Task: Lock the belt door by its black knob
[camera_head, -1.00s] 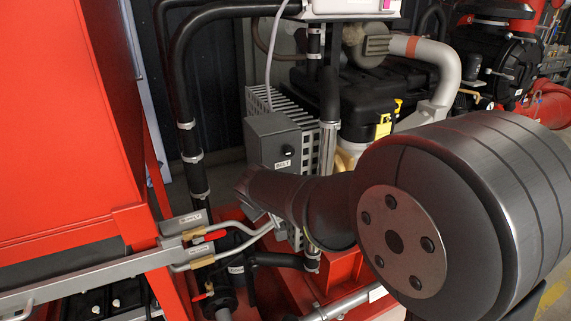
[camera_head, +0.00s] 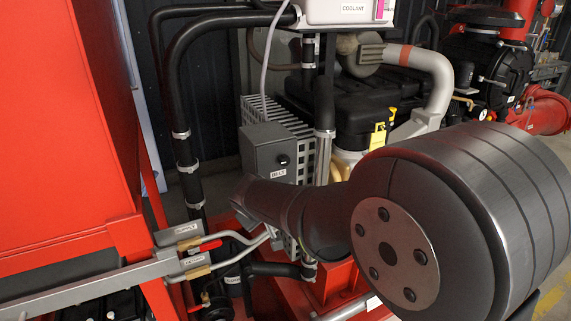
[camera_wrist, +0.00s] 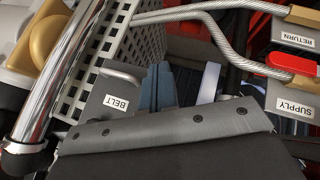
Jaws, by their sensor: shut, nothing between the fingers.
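The belt door is the front of a grey box (camera_head: 270,150) with a BELT label, left of centre in the head view. Its round black knob (camera_head: 284,160) sits above the label and looks clear of my arm. In the wrist view the grey BELT panel (camera_wrist: 92,112) is left of my gripper, and I cannot make out the knob there. My gripper (camera_wrist: 158,76) shows as two blue-grey fingers, shut and empty, beside the panel. In the head view my arm lies in front of and below the box, and the fingers cannot be made out.
Metal pipes and the SUPPLY valve (camera_head: 180,234) and RETURN valve (camera_head: 184,262) are close at lower left. A white slatted guard (camera_head: 302,128) stands beside the box. Black hoses (camera_head: 190,100) and a red cabinet (camera_head: 60,120) are to the left.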

